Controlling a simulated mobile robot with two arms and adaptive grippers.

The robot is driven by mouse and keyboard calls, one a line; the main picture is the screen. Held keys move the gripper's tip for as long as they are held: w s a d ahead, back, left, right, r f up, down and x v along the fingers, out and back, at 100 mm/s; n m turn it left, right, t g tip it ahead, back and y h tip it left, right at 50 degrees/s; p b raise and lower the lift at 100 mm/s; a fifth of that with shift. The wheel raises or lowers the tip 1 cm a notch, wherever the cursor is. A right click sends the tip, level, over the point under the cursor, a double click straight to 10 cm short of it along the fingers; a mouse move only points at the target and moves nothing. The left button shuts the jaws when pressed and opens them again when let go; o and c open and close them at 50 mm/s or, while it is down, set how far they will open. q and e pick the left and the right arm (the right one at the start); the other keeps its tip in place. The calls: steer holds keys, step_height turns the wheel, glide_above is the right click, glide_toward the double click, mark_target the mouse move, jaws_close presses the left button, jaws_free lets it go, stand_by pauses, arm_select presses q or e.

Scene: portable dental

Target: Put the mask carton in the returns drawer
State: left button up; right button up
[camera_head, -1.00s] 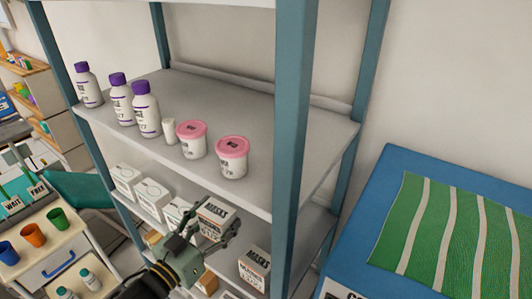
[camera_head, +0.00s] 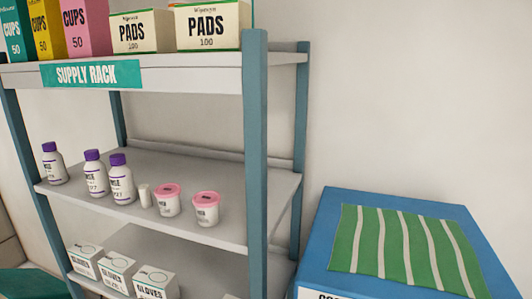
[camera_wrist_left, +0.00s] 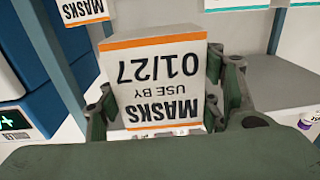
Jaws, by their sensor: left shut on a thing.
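A white mask carton (camera_wrist_left: 160,85) with an orange stripe reads "MASKS USE BY 01/27", upside down in the left wrist view. My left gripper (camera_wrist_left: 168,105) is shut on it, with a finger at each side. A second masks carton (camera_wrist_left: 84,12) shows at the top left of that view, apart from the held one. The head view shows neither gripper nor any masks carton. No returns drawer can be made out in either current view.
The supply rack (camera_head: 200,76) carries bottles (camera_head: 121,180), pink-lidded tubs (camera_head: 206,210) and glove boxes (camera_head: 155,283). Its posts and shelf edges are obstacles. A blue box (camera_head: 330,230) with a green striped mat (camera_head: 405,248) stands right of it.

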arm_select(q)
steer(key=s+d+n+y, duration=0.1)
steer(key=s+d+y, duration=0.1)
steer(key=s, duration=0.3)
steer(key=s+d+r+n+y, duration=0.1)
steer(key=s+d+n+y, duration=0.1)
steer(key=s, duration=0.4)
steer(key=shift+s+d+r+t+y, duration=0.15)
steer(key=shift+r+t+y, duration=0.2)
steer(key=shift+y, duration=0.25)
